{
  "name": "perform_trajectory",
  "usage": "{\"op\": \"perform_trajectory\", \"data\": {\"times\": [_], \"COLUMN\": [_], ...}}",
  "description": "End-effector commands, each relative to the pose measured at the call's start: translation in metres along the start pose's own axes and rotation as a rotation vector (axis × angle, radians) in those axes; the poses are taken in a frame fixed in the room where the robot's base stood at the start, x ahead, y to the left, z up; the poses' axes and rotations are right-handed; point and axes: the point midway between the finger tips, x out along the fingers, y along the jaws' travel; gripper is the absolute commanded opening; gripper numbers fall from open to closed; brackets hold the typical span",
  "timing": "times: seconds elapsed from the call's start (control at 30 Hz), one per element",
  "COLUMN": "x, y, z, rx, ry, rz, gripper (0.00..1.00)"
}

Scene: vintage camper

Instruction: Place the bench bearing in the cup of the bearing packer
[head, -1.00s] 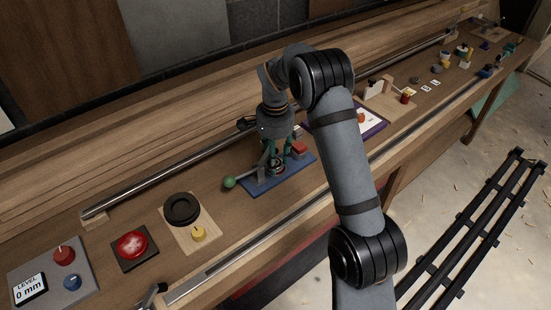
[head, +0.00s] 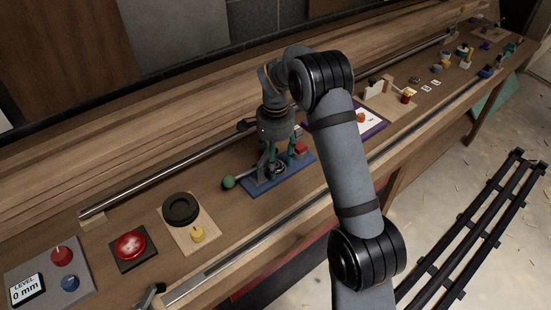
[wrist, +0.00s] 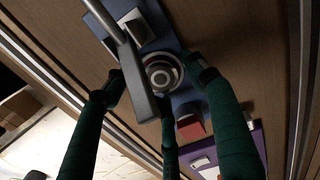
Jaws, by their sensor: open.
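The bearing packer (head: 249,188) is a blue base plate with a grey lever ending in a green ball knob (head: 229,182). The wrist view also shows its blue plate (wrist: 187,97), the grey lever crossing on the left, and concentric metal rings at the cup. The ring-shaped bearing (wrist: 163,75) appears to lie in the cup, roughly flat; its seating depth cannot be told. It shows small in the head view (head: 277,170). My gripper (head: 281,157) points down over the cup, its green fingers open around the rings (wrist: 162,88) and apart from the bearing.
A red block (wrist: 190,127) sits on the packer's plate, close to my fingers. A wooden board with a black ring (head: 181,209) and a red button (head: 130,245) are to the left. A purple-edged board (head: 375,127) lies right. A metal rail (head: 165,173) runs behind.

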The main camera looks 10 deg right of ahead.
Motion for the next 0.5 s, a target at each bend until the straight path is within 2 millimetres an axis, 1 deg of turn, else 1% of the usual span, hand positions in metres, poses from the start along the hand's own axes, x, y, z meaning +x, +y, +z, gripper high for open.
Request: {"op": "perform_trajectory", "data": {"times": [0.07,0.23,0.37,0.5], "x": [-0.004,-0.022,-0.051,-0.084], "y": [0.0,-0.001,-0.002,-0.002], "z": [0.0,-0.001,-0.001,-0.001], "rx": [0.0,0.0,0.002,0.0], "ry": [0.0,0.002,0.004,0.004], "rz": [-0.001,-0.004,-0.007,-0.006], "gripper": [0.57,0.57,0.57,0.57]}}
